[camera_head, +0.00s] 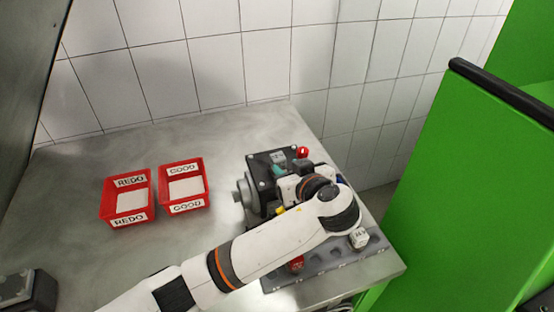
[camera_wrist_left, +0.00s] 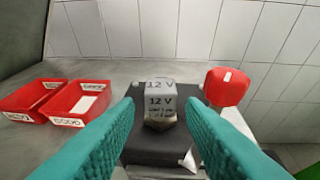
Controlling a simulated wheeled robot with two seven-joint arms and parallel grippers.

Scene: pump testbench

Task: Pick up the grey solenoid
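The grey solenoid (camera_wrist_left: 160,103), a small block marked "12 V", sits upright on the black top of the pump block in the left wrist view. It also shows small in the head view (camera_head: 278,156). My left gripper (camera_wrist_left: 159,103) is open, with its teal fingers on either side of the solenoid and a gap on each side. In the head view my left gripper (camera_head: 277,168) is over the pump block (camera_head: 260,172), partly hidden by its own wrist. My right gripper is in neither view.
Two red bins, marked REDO (camera_head: 127,219) and GOOD (camera_head: 185,207), stand left on the metal table. A red knob (camera_head: 303,152) is right beside the pump block. A white block (camera_head: 358,239) and a red part (camera_head: 296,263) sit in a grey rack at front right.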

